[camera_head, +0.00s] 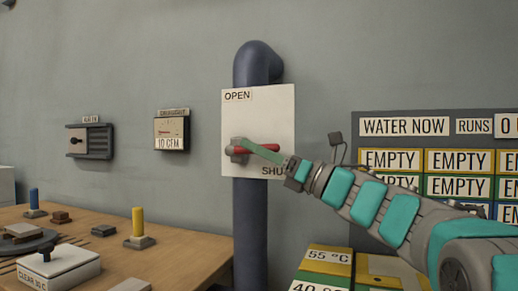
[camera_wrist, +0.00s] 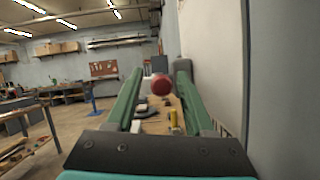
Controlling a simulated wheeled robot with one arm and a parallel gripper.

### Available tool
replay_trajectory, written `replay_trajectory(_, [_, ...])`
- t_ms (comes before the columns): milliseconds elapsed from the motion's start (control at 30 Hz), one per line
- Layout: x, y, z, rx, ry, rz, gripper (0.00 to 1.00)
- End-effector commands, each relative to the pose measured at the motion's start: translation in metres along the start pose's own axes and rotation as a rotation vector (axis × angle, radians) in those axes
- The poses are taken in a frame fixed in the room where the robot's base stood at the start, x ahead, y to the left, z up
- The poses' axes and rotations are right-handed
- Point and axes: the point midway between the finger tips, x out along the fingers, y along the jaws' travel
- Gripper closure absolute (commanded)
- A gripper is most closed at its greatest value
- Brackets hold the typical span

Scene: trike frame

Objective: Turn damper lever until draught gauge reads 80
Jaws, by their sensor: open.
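The damper lever (camera_head: 271,150) has a red handle and lies about level across a white plate (camera_head: 258,110). The plate is marked OPEN at the top and SHUT, partly hidden, at the bottom right. My gripper (camera_head: 246,147) reaches in from the right with green fingers at the lever. In the wrist view, the red handle's round end (camera_wrist: 160,85) shows between the two open fingers (camera_wrist: 160,70). Contact with the handle cannot be told.
A dark blue pipe (camera_head: 250,230) runs behind the plate. A slotted wall box (camera_head: 90,141) hangs at left. A wooden bench (camera_head: 190,258) with pegs and small blocks stands below left. A label board (camera_head: 435,150) is at right, partly behind my arm.

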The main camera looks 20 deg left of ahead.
Motion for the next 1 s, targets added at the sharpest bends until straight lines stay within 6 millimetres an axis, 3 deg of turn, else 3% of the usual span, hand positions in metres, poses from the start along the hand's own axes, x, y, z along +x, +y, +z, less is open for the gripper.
replay_trajectory(200, [0.0002,0.0000,0.0000,0.000,0.000,0.000,0.47])
replay_trajectory(667, [0.0001,0.0000,0.0000,0.000,0.000,-0.001,0.98])
replay_trajectory(1000, [0.0000,-0.0001,0.0001,0.000,0.000,-0.001,1.00])
